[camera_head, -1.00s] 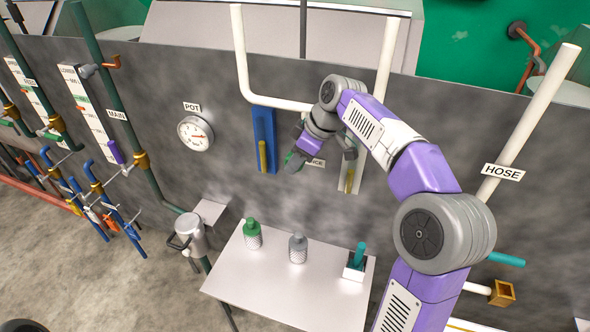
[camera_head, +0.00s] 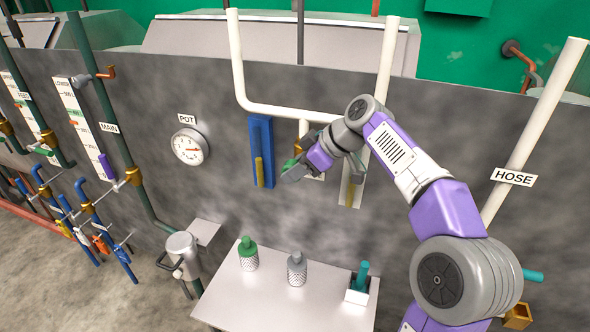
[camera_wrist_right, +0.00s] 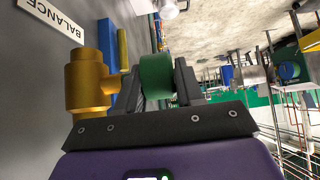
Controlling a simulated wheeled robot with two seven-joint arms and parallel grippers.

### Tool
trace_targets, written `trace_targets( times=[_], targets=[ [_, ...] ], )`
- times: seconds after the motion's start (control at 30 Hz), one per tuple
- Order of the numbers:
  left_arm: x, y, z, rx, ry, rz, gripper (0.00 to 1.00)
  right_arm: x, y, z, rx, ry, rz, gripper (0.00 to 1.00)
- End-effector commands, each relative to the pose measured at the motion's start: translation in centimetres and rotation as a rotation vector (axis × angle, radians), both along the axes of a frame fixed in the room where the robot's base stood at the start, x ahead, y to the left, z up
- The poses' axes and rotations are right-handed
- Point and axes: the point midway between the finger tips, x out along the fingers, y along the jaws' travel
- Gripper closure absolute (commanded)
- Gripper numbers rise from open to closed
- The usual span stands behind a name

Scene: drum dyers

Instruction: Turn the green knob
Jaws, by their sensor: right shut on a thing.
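The green knob (camera_wrist_right: 157,76) sits between the two fingers of my right gripper (camera_wrist_right: 160,88) in the right wrist view, beside a brass valve body (camera_wrist_right: 88,82). The right gripper is shut on the knob. In the head view my right gripper (camera_head: 292,170) reaches the grey wall below the white pipe, and the knob is mostly hidden by it. A white label reading BALANCE (camera_wrist_right: 52,22) is on the wall near the valve. My left gripper is not in view.
A blue panel with a yellow tube (camera_head: 261,150) is left of the gripper, and a pale panel with another (camera_head: 351,185) is right. Below stands a table (camera_head: 255,305) with a green-capped bottle (camera_head: 248,255), a grey bottle (camera_head: 297,270) and a teal-handled item (camera_head: 361,276). A POT gauge (camera_head: 189,147) hangs left.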

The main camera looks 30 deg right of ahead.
Motion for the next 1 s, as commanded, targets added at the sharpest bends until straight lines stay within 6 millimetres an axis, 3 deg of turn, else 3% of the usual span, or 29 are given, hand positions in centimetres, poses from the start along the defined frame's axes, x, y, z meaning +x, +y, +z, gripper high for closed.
trace_targets(
  times=[0.07,0.1,0.23,0.57,1.0],
  targets=[
    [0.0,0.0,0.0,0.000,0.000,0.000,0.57,0.0,-0.1,0.1,-0.001,-0.001,-0.003,0.94],
    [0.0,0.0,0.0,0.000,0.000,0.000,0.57,0.0,-0.1,0.1,-0.001,-0.001,-0.003,0.60],
    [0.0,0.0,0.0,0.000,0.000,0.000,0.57,0.0,-0.1,0.0,-0.001,0.000,-0.002,0.43],
    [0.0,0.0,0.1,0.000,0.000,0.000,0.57,-0.2,-0.2,0.3,-0.001,0.000,-0.002,0.43],
    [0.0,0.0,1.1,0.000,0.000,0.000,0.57,-3.6,-3.2,5.0,-0.001,-0.001,-0.004,0.43]
  ],
)
